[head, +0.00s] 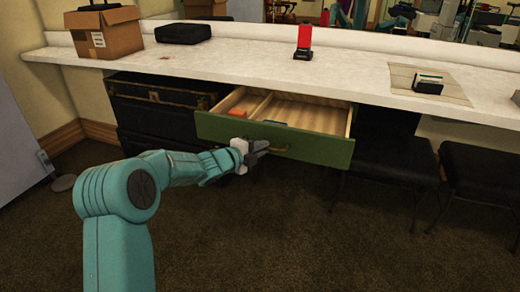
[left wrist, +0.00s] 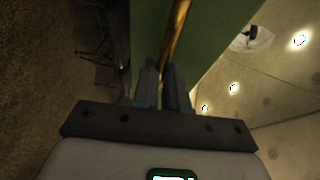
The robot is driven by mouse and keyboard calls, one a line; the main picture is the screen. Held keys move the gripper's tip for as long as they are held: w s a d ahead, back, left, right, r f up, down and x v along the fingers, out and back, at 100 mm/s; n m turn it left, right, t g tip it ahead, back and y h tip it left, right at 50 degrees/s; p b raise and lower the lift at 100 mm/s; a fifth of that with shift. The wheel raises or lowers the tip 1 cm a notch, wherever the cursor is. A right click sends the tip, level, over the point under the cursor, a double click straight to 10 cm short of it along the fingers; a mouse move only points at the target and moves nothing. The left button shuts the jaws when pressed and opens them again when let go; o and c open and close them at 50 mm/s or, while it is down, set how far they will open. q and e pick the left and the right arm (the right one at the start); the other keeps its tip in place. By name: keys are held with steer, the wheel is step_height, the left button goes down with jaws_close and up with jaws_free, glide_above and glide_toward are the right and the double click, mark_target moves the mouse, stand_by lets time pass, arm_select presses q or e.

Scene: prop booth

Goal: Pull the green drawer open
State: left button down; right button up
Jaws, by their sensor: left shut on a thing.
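The green drawer (head: 315,148) is pulled out from under the white counter, so its wooden inside shows. It holds an orange item (head: 238,113) in the left compartment and a small bluish item (head: 274,123) near the front. A brass handle (head: 278,150) sits on its front. My left gripper (head: 262,147) is at the left part of the handle, shut on it. In the left wrist view the fingers (left wrist: 161,88) close around the brass bar (left wrist: 176,40), with the green front (left wrist: 215,40) beside it. My right gripper is not in view.
The white counter (head: 250,62) runs above the drawer, bearing a cardboard box (head: 105,35), a black case (head: 183,32) and a red item in a stand (head: 304,40). Dark trunks (head: 155,100) stand left of the drawer, black stools (head: 395,165) right. The carpet in front is clear.

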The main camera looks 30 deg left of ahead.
arm_select(q)
steer(key=c, duration=1.2)
jaws_free()
steer(key=shift+w, duration=0.1)
steer(key=shift+o, duration=0.2)
steer(key=p+v, duration=0.3)
steer(key=v, duration=1.3)
steer(key=shift+a, duration=0.15)
